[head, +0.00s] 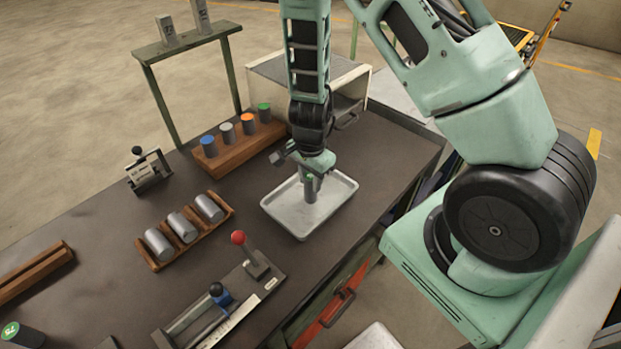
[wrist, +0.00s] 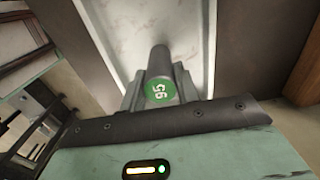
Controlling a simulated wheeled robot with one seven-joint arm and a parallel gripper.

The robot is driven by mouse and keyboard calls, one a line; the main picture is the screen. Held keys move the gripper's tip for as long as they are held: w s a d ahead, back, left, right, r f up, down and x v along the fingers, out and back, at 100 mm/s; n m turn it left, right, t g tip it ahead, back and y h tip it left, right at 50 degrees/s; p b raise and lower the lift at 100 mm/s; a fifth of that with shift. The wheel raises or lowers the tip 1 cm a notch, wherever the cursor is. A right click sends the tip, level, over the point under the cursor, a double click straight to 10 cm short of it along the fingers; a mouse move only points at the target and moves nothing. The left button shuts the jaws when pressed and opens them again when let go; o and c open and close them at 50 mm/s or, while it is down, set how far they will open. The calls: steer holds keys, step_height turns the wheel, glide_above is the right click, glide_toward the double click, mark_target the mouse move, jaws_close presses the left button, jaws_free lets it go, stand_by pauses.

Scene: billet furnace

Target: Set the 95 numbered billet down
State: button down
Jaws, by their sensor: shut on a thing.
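The 95 numbered billet (wrist: 161,90) is a grey cylinder with a green end cap marked 95. My gripper (wrist: 163,97) is shut on it, with a jaw on each side in the wrist view. In the head view my gripper (head: 311,176) points down over a pale metal tray (head: 336,207), and the billet (head: 310,190) hangs upright below the jaws. The tray also shows in the wrist view (wrist: 118,25), behind the billet. I cannot tell whether the billet's lower end touches the tray floor.
A wooden rack (head: 236,150) with blue, grey, orange and green-topped billets stands behind the tray. Another rack (head: 151,262) holds three lying cylinders at left. A red-knobbed lever fixture (head: 257,266) stands in front. A box furnace (head: 345,88) is behind. Bare bench (head: 385,150) lies right of the tray.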

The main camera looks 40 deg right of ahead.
steer(key=shift+f, duration=0.15)
steer(key=c, duration=1)
jaws_free()
steer(key=shift+c, duration=0.2)
step_height(320, 180, up, 12)
steer(key=p, duration=0.2)
steer(key=s+a+r+n+y, duration=0.1)
steer(key=s+a+r+n, duration=0.45)
steer(key=a, duration=0.25)
steer(key=s+a+r+n+y, duration=0.1)
steer(key=s+a+r+n, duration=0.3)
steer(key=a+n, duration=0.3)
steer(key=s+a+r+n, duration=0.1)
steer(key=s+r+n, duration=0.1)
steer(key=s+n, duration=0.3)
steer(key=s+a+r+n+h, duration=0.1)
steer(key=s+a+r+n, duration=0.1)
steer(key=s+n, duration=0.3)
steer(key=shift+s+a+r+n, duration=0.15)
steer(key=shift+s+r+n, duration=0.1)
steer(key=shift+r+n, duration=0.45)
